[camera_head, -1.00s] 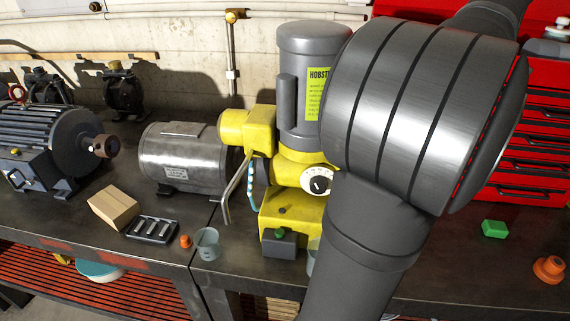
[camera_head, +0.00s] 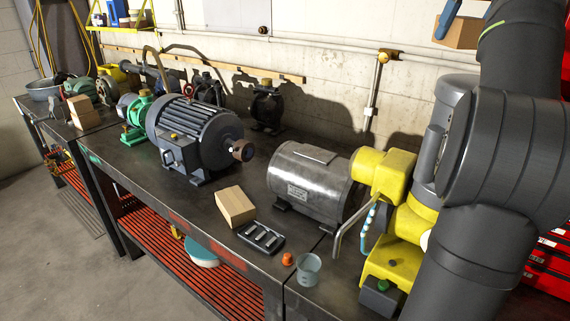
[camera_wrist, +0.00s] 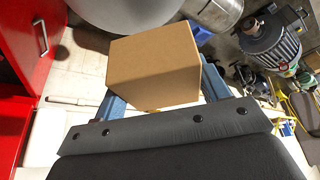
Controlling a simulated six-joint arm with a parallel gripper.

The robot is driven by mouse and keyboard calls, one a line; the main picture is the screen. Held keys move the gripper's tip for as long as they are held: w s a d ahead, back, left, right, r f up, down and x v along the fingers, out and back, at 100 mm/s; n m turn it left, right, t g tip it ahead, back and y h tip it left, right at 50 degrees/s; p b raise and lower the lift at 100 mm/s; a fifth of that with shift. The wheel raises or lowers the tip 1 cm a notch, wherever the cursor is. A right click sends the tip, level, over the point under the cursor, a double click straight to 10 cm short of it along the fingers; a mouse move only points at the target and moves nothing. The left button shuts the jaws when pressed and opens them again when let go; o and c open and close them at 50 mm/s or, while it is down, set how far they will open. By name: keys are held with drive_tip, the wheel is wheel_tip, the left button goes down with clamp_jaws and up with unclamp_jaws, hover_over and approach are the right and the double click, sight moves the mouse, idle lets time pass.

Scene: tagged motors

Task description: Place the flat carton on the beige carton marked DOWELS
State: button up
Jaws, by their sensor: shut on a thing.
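My gripper (camera_head: 447,19) is high at the top right of the head view, with a blue finger showing. It is shut on a plain brown carton (camera_head: 459,32), held in the air well above the bench. In the wrist view this carton (camera_wrist: 153,66) sits between the blue fingers and hides their tips. A beige carton (camera_head: 235,206) lies on the bench front, left of the silver motor. More tan cardboard (camera_head: 83,112) stands at the far left; I cannot tell whether it is one carton or two. No DOWELS mark is readable on any carton.
The silver motor (camera_head: 308,182), dark grey motor (camera_head: 194,135) and yellow machine (camera_head: 388,175) stand on the bench (camera_head: 130,170). A black tray (camera_head: 261,238), orange piece (camera_head: 287,259) and clear cup (camera_head: 308,268) lie near the front edge. Red drawers (camera_head: 549,262) stand at right.

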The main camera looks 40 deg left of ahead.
drive_tip(key=w+a+f, duration=0.1)
drive_tip(key=a+f, duration=1.1)
drive_tip(key=a, duration=0.2)
hover_over(234, 205)
drive_tip(key=s+d, duration=0.1)
wheel_tip(234, 205, down, 34)
drive_tip(key=shift+d+r, duration=0.1)
drive_tip(key=shift+r, duration=0.1)
drive_tip(key=shift+f, duration=2)
drive_tip(key=shift+f, duration=0.1)
drive_tip(key=shift+f, duration=0.1)
drive_tip(key=o, duration=1.2)
drive_tip(key=shift+c, duration=0.2)
